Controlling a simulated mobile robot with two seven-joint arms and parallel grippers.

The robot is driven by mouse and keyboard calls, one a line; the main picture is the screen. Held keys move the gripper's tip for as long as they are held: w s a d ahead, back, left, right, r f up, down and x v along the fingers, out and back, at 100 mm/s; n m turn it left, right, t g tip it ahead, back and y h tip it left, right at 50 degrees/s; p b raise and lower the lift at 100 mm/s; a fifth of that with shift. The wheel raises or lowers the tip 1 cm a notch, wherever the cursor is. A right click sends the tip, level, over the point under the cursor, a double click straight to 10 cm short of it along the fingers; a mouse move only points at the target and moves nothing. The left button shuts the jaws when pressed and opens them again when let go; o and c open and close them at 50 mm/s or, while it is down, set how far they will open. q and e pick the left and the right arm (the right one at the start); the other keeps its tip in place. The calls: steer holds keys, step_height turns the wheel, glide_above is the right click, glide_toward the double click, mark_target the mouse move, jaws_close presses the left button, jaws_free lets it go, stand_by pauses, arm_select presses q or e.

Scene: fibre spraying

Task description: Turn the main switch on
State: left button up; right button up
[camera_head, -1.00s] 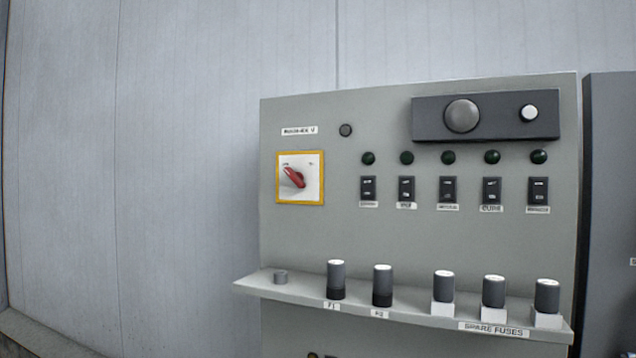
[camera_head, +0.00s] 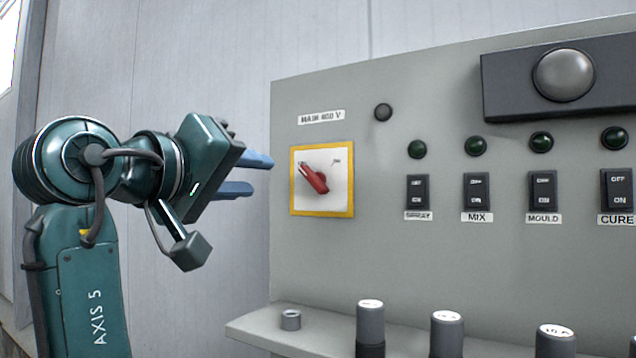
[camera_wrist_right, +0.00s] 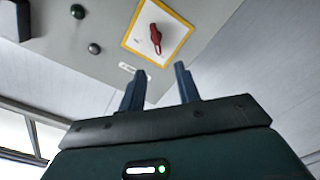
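The main switch is a red rotary handle (camera_head: 314,181) on a white plate with a yellow border (camera_head: 322,212), at the left of the grey panel, under a label reading "MAIN 400 V" (camera_head: 321,117). The handle slants from upper left to lower right. My right gripper (camera_head: 262,175) is left of the switch in the head view, apart from it, with its two blue fingers spread and empty. In the right wrist view the open fingers (camera_wrist_right: 160,70) point towards the red handle (camera_wrist_right: 155,37), with a gap between. My left gripper is not in view.
A dark round lamp (camera_head: 383,112) is right of the label. Rocker switches such as SPRAY (camera_head: 417,192) and MIX (camera_head: 477,191) sit further right. A shelf (camera_head: 262,327) with fuses (camera_head: 370,322) juts out below.

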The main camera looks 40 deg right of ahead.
mark_target(308, 177)
steer(key=p+x, duration=0.1)
steer(key=x, duration=0.7)
steer(key=p+x, duration=0.1)
steer(key=x, duration=0.4)
steer(key=shift+s+d+r+p, duration=0.1)
steer(key=shift+s+r+p, duration=0.1)
steer(key=shift+s+p, duration=0.15)
steer(key=shift+c, duration=0.3)
jaws_close()
